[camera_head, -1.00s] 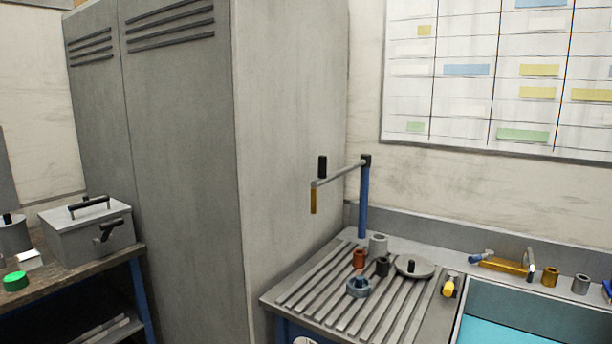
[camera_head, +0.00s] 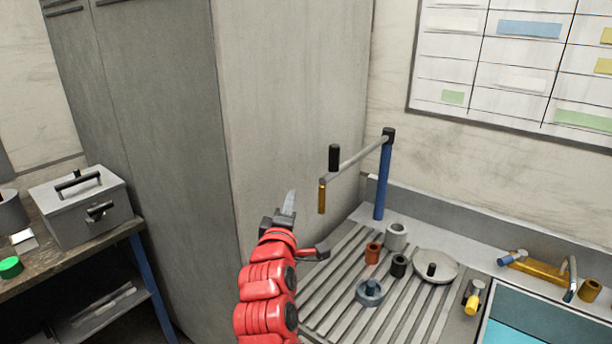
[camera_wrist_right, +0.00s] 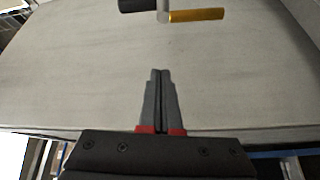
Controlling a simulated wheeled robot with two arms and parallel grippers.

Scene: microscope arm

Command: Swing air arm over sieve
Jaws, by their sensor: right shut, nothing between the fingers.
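The air arm (camera_head: 352,161) is a grey bar on top of a blue post (camera_head: 382,180) at the back of the ribbed drainboard. It points left and toward me, with a black upright handle (camera_head: 334,158) and a brass nozzle (camera_head: 321,197) hanging at its free end. The handle (camera_wrist_right: 138,5) and nozzle (camera_wrist_right: 197,15) also show at the top of the right wrist view. My right gripper (camera_head: 290,203) is shut and empty, left of the nozzle and apart from it. Its closed fingers show in the right wrist view (camera_wrist_right: 160,75). I cannot make out for certain which item is the sieve. My left gripper is not in view.
On the drainboard (camera_head: 335,265) stand a grey cup (camera_head: 396,236), red-brown (camera_head: 373,253) and black (camera_head: 398,266) cups, a blue-grey round piece (camera_head: 370,293) and a round lid (camera_head: 436,266). A sink (camera_head: 540,325) is at right. A tall cabinet (camera_head: 290,100) rises behind my gripper.

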